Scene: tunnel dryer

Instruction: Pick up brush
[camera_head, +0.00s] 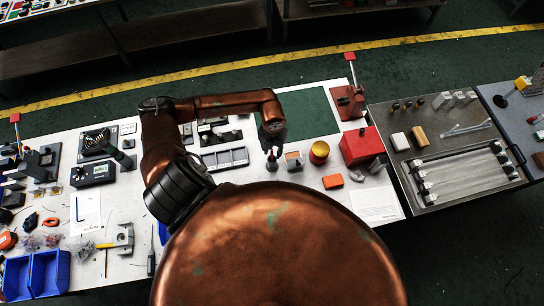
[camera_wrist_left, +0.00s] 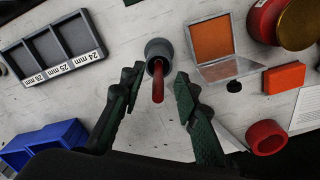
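A slim red handle (camera_wrist_left: 158,88), which looks like the brush, stands up out of a round grey holder (camera_wrist_left: 157,49) in the left wrist view. Any bristles are hidden in the holder. In the head view the holder (camera_head: 271,165) stands on the white table just below my left gripper (camera_head: 271,142). In the left wrist view my left gripper (camera_wrist_left: 157,88) is open, with one dark green finger on each side of the handle. Neither finger visibly touches it. My right gripper is not in view.
Close by are an orange block (camera_wrist_left: 284,78), an open case with an orange inside (camera_wrist_left: 211,40), a red ring (camera_wrist_left: 266,137) and a grey tray marked in millimetres (camera_wrist_left: 62,54). A red box (camera_head: 361,146) and a gold-topped red can (camera_head: 319,152) stand to the right.

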